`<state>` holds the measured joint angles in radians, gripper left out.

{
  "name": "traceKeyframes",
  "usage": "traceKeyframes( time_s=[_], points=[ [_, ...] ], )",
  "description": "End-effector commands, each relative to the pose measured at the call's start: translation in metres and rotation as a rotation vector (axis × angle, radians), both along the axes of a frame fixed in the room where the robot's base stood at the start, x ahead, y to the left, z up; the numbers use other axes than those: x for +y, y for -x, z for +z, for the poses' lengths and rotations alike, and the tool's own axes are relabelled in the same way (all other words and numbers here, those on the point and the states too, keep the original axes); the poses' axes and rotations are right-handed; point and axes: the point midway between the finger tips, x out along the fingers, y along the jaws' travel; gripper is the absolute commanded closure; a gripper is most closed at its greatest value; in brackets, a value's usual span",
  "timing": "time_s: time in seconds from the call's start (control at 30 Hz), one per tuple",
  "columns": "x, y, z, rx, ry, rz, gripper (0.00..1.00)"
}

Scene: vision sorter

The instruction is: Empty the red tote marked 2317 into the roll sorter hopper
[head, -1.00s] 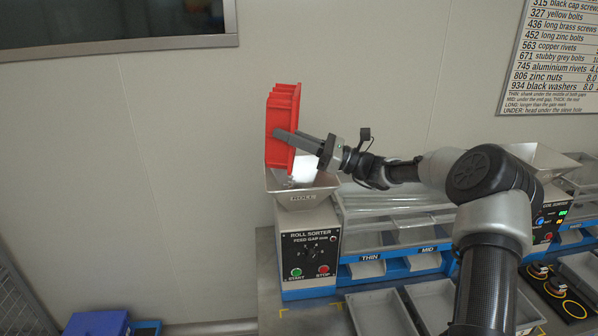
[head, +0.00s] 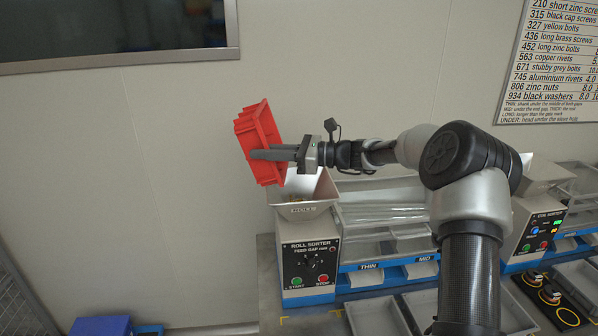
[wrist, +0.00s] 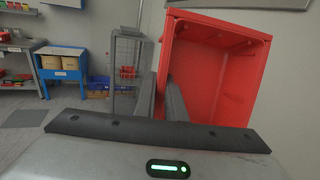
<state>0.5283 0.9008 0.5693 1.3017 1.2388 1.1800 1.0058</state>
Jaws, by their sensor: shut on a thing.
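The red tote (head: 258,133) is held tilted on its side above the roll sorter hopper (head: 318,192) in the head view. My gripper (head: 270,154) is shut on the tote's wall. In the wrist view the tote (wrist: 240,75) shows its inside, which looks empty in the part I see. The gripper's fingers (wrist: 162,95) are at its left wall. Some small pieces lie inside the hopper, partly hidden behind the tote and gripper. No marking can be read on the tote.
The roll sorter's panel (head: 310,265) has START and STOP buttons. Bins marked THIN and MID (head: 372,268) stand to its right, then a coil sorter (head: 540,232). A blue box (head: 100,326) is on the floor at lower left.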

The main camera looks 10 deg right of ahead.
Motion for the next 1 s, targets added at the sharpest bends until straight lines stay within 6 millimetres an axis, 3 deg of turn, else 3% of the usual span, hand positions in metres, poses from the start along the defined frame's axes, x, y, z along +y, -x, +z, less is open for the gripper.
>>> traceKeyframes(
  time_s=[0.1, 0.57, 0.67, 1.0],
  points=[
    [-0.001, -0.003, -0.006, 0.01, 0.022, -0.01, 1.0],
    [0.015, -0.006, 0.01, 0.037, 0.173, -0.014, 1.0],
    [0.027, -0.009, -0.008, 0.055, 0.305, -0.014, 1.0],
    [0.056, -0.017, -0.013, 0.126, 0.664, -0.032, 1.0]
  ],
)
